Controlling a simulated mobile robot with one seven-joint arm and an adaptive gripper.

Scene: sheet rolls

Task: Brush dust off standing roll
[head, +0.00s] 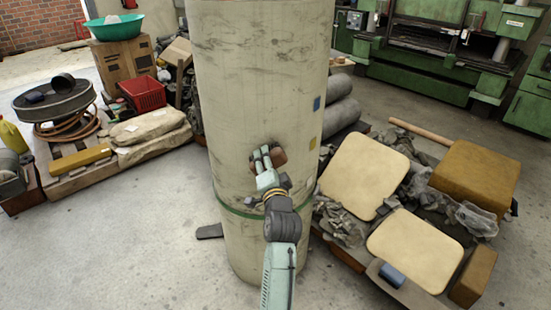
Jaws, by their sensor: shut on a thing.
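A tall cream standing roll (262,90) rises upright in the middle of the head view. Dark smudges and streaks mark its surface, most of them on the upper part. A green band (237,211) wraps around its lower part, and small blue and yellow patches sit on its right side. My gripper (265,158) is in front of the roll, above the green band. It is shut on a brown block-like object, which looks like the brush (279,157). The brush is at the roll's face; I cannot tell if it touches. My arm hides part of the roll below.
Flat cream pads (363,176), crumpled grey sheeting and brown blocks (474,178) crowd the right. Grey rolls (341,119) lie behind. On the left, a pallet holds sacks (147,126), near a red crate (143,93). Bare floor (130,240) lies at front left.

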